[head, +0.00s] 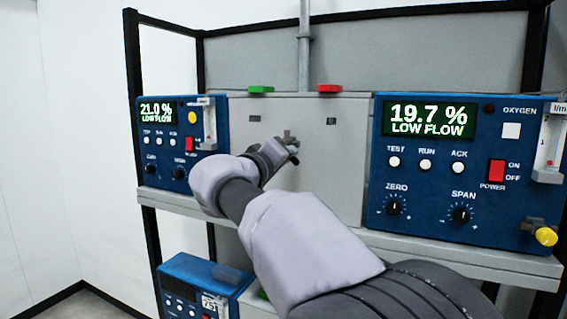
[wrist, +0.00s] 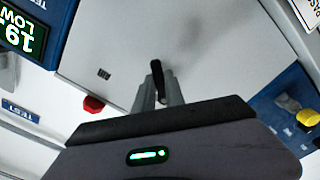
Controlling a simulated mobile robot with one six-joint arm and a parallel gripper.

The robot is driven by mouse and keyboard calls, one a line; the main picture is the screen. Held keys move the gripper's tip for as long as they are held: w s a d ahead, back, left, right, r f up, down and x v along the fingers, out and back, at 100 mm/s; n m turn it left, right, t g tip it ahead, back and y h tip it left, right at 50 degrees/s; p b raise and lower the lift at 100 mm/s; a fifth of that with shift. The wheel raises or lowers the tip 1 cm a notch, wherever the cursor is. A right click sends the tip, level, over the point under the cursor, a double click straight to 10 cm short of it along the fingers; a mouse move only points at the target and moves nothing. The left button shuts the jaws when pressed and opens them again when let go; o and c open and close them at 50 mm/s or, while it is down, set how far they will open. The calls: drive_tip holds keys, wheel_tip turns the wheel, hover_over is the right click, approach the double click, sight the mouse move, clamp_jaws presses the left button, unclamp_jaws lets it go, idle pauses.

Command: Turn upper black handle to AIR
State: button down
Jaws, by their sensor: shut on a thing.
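The black handle (wrist: 157,76) shows in the wrist view, on the light grey panel (wrist: 215,45). My gripper (wrist: 159,92) is shut on it, with a grey finger on either side. The handle's upper end sticks out past the fingertips, and its lower part is hidden between them. In the head view my gripper (head: 291,146) is at the middle of the panel (head: 340,180), and the handle cannot be made out clearly there. Two small dark labels, one left (head: 255,118) and one right (head: 331,121), are on the panel above; their text is unreadable.
A green handle (head: 261,88) and a red handle (head: 330,88) sit at the panel's top edge. Blue analysers stand left (head: 183,140) and right (head: 440,180), both reading LOW FLOW. A grey pipe (head: 304,45) rises behind. Another blue unit (head: 200,285) is below the shelf (head: 470,255).

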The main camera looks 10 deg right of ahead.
drive_tip(key=shift+s+d+r+n+p, duration=0.1)
drive_tip(key=shift+r+n+p, duration=0.2)
drive_tip(key=shift+n, duration=1.05)
drive_tip(key=shift+s+d+r+n+p, duration=0.1)
drive_tip(key=shift+r+n+p, duration=0.25)
drive_tip(key=shift+n, duration=0.95)
drive_tip(key=shift+d+r+n+p, duration=0.1)
drive_tip(key=shift+r+n+p, duration=0.2)
drive_tip(key=shift+n, duration=1.05)
drive_tip(key=c, duration=1.4)
unclamp_jaws()
drive_tip(key=b+v, duration=0.1)
drive_tip(key=v, duration=1.6)
drive_tip(key=shift+s+b, duration=0.2)
drive_tip(key=shift+b, duration=0.2)
drive_tip(key=shift+a, duration=0.1)
